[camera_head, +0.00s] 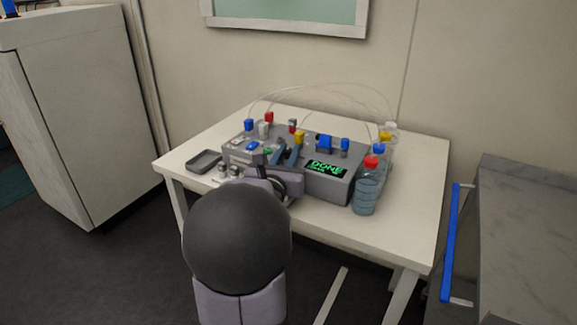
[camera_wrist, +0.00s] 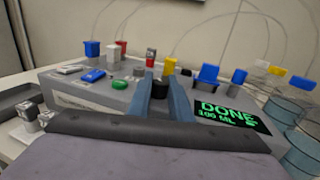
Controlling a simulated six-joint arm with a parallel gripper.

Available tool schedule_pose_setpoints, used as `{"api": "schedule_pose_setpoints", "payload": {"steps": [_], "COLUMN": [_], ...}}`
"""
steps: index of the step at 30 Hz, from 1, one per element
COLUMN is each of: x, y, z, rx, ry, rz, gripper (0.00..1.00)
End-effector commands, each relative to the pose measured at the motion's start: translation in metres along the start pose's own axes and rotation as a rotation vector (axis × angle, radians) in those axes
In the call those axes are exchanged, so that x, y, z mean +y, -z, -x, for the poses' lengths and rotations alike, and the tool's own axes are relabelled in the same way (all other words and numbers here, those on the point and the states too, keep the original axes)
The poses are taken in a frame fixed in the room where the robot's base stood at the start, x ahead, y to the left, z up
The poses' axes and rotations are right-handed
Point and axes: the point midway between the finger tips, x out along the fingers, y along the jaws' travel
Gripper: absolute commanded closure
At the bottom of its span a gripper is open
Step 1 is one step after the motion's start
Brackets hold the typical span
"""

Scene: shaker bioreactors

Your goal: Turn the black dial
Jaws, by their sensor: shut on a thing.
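The grey bioreactor device (camera_head: 330,186) stands on the white table. In the wrist view, the black dial (camera_wrist: 161,87) sits on its top between the two blue-grey fingers of my gripper (camera_wrist: 160,79). The fingers are shut on the dial, one on each side. A lit display (camera_wrist: 228,115) to the right of the fingers reads "DONE" and "100 ML" in green; it also shows in the head view (camera_head: 326,168). In the head view my arm and gripper hide the dial and part of the device's front.
Bottles with red (camera_head: 367,190) and blue caps stand at the device's right end. A dark tray (camera_head: 204,161) lies to its left. Several coloured caps and thin tubes rise above the device.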

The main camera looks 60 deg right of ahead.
Motion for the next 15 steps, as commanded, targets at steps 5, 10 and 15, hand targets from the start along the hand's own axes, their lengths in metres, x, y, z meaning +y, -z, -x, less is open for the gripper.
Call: {"api": "schedule_pose_setpoints", "payload": {"steps": [5,10,15], "x": [-0.0011,-0.0007,-0.0001], "y": [0.0044,0.0024,0.0009], "z": [0.0001,-0.0001,-0.0002], "rx": [-0.004,-0.002,0.0], "ry": [-0.041,-0.066,-0.076], "rz": [0.0,0.0,-0.001], "gripper": [1.0,1.0,1.0]}}
